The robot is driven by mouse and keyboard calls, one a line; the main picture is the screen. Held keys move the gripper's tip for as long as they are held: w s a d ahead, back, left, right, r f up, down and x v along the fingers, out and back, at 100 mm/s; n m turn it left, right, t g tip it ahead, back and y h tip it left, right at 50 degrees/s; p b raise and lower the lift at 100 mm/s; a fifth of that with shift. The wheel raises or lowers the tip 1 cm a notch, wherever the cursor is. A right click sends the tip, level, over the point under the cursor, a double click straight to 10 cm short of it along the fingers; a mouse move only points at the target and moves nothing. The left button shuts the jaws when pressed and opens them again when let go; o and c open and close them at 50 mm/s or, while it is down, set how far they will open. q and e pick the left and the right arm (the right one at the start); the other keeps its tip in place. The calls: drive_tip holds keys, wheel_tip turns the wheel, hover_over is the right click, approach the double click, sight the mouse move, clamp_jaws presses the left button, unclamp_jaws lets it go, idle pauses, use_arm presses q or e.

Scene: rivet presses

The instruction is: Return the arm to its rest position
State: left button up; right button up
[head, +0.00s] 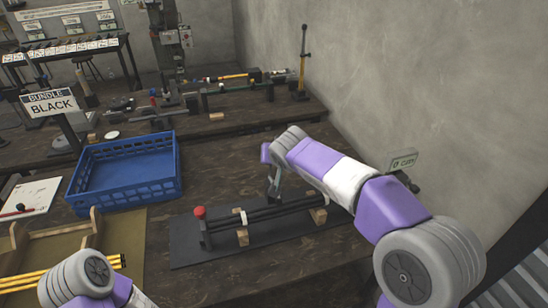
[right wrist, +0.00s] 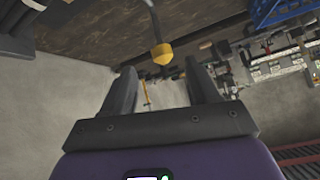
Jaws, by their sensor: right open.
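My right arm (head: 340,180) reaches in from the right in the head view, over the workbench. My right gripper (head: 273,182) points down near the far side of a bundle of black rods (head: 275,213); whether it touches them is unclear there. In the right wrist view, my right gripper (right wrist: 164,85) shows two fingers spread apart with nothing held between them. My left arm (head: 80,282) shows only at the lower left corner of the head view; its gripper is out of view.
The rods rest on wooden blocks on a black mat (head: 190,250), beside a red knob (head: 199,212). A blue crate (head: 125,172) stands left, a sign (head: 50,103) behind it. Yellow rods (head: 40,278) lie lower left. A wall (head: 430,80) bounds the right.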

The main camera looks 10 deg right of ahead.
drive_tip(key=shift+s+r, duration=0.3)
drive_tip(key=shift+s, duration=0.05)
drive_tip(key=shift+r, duration=0.1)
